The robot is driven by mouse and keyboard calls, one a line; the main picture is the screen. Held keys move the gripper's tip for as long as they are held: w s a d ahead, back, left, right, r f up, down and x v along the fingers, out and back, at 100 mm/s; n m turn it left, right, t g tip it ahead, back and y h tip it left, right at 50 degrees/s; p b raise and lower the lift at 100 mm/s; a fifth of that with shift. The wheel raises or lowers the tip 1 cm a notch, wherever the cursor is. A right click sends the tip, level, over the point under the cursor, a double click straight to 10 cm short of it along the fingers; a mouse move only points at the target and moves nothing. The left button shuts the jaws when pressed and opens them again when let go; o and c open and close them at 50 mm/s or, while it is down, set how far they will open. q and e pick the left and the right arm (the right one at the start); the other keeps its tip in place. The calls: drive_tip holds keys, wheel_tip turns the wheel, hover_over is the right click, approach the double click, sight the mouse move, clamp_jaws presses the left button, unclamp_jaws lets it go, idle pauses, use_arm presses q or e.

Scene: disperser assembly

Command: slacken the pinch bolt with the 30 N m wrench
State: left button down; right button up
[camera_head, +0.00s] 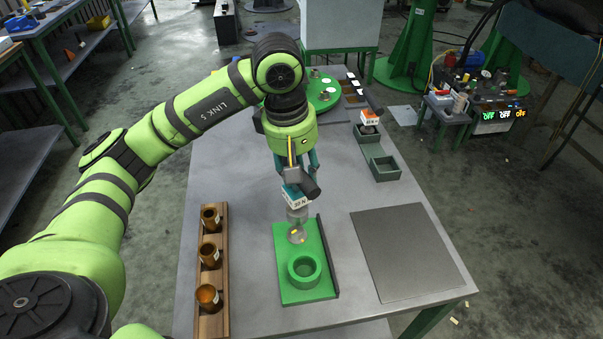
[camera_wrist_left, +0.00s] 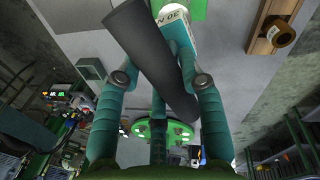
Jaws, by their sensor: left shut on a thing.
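My left gripper (camera_head: 296,172) is shut on the 30 N m wrench, whose teal and white head with a "30 N" label (camera_head: 296,197) hangs below the fingers. The wrench's dark handle (camera_wrist_left: 150,60) crosses between the fingers in the left wrist view, where the label (camera_wrist_left: 178,12) also shows. Below the wrench a grey part with a yellow mark (camera_head: 296,235) stands at the far end of a green fixture plate (camera_head: 290,288). I cannot tell whether the wrench touches it. The pinch bolt cannot be made out. My right gripper is not in view.
A green ring (camera_head: 305,268) sits on the plate's near part. A wooden rack (camera_head: 212,325) with three copper cups stands left. A grey mat (camera_head: 410,250) lies right. Behind are green bins (camera_head: 384,169), an orange-headed tool (camera_head: 369,117) and a round green plate (camera_head: 322,90).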

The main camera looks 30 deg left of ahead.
use_arm(q)
drive_tip(key=shift+w+a, duration=0.1)
drive_tip(key=shift+a, duration=0.05)
drive_tip(key=shift+f, duration=0.1)
wheel_tip(320, 180, down, 2)
drive_tip(key=m, duration=0.3)
drive_tip(key=shift+b, duration=0.3)
drive_tip(key=m+p, duration=0.1)
drive_tip(key=m, duration=0.1)
drive_tip(key=m+g, duration=0.1)
drive_tip(key=m, duration=0.1)
drive_tip(key=shift+d+f+h+p, duration=0.1)
drive_tip(key=shift+d+h+p, duration=0.1)
drive_tip(key=shift+h+p, duration=0.15)
drive_tip(key=m+b, duration=0.2)
drive_tip(key=f+m+b, duration=0.1)
drive_tip(key=m+b, duration=0.3)
drive_tip(key=shift+s+f+g, duration=0.25)
drive_tip(key=shift+g, duration=0.15)
drive_tip(key=shift+s+m+b, duration=0.1)
drive_tip(key=shift+m+b, duration=0.6)
drive_tip(key=shift+m, duration=0.4)
drive_tip(key=shift+d+r+m, duration=0.1)
drive_tip(key=shift+r+m, duration=0.05)
drive_tip(key=shift+m, duration=0.35)
